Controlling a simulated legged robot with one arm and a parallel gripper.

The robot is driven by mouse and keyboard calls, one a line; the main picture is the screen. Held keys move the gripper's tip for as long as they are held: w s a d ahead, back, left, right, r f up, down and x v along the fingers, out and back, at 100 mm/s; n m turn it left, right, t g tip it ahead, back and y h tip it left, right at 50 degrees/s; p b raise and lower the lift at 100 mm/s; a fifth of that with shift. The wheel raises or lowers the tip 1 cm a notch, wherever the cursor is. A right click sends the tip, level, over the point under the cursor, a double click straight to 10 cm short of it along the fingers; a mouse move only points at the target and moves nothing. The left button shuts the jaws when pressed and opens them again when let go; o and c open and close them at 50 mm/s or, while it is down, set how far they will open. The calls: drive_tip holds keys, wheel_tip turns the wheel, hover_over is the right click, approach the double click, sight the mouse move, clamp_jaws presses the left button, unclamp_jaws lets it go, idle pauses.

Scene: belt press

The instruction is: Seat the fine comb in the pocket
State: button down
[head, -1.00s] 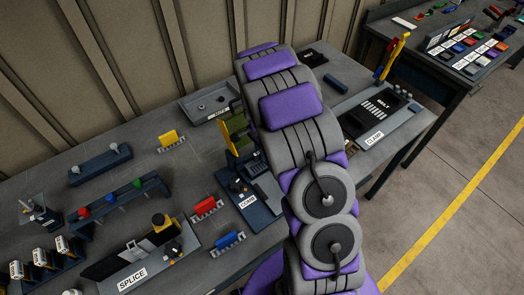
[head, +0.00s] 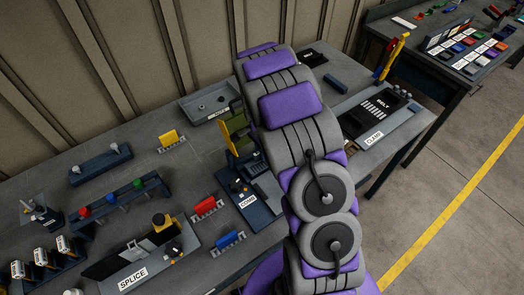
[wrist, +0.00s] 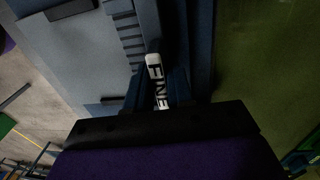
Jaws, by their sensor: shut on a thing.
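The fine comb (wrist: 153,66) is a dark piece with a white label reading FINE, seen in the wrist view just ahead of my gripper (wrist: 160,122). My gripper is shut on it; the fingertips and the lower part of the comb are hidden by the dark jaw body. Dark blue ridges (wrist: 125,28) show beside the comb, but I cannot tell if it touches them. In the head view, the comb station (head: 245,195), labelled COMB, stands left of my arm. My arm hides my gripper and the comb there. The pocket cannot be made out clearly.
An olive-green panel (wrist: 265,60) rises close on the right in the wrist view. Yellow (head: 168,138), red (head: 205,205) and blue (head: 228,239) pieces sit in holders on the bench. The splice station (head: 140,265) is at front left, the clamp station (head: 380,120) to the right.

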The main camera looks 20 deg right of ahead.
drive_tip(key=shift+s+f, duration=0.1)
drive_tip(key=shift+f, duration=0.4)
idle(0.6)
drive_tip(key=shift+w+r+p, duration=0.2)
drive_tip(key=shift+r+p, duration=0.2)
idle(1.2)
drive_tip(key=shift+s+f, duration=0.2)
drive_tip(key=shift+f, duration=0.2)
idle(1.1)
drive_tip(key=shift+w+f+n, duration=0.1)
drive_tip(key=shift+f+n, duration=0.05)
drive_tip(key=shift+n, duration=0.25)
drive_tip(key=shift+s+r+m, duration=0.2)
drive_tip(key=shift+m, duration=0.6)
drive_tip(key=shift+w, duration=0.2)
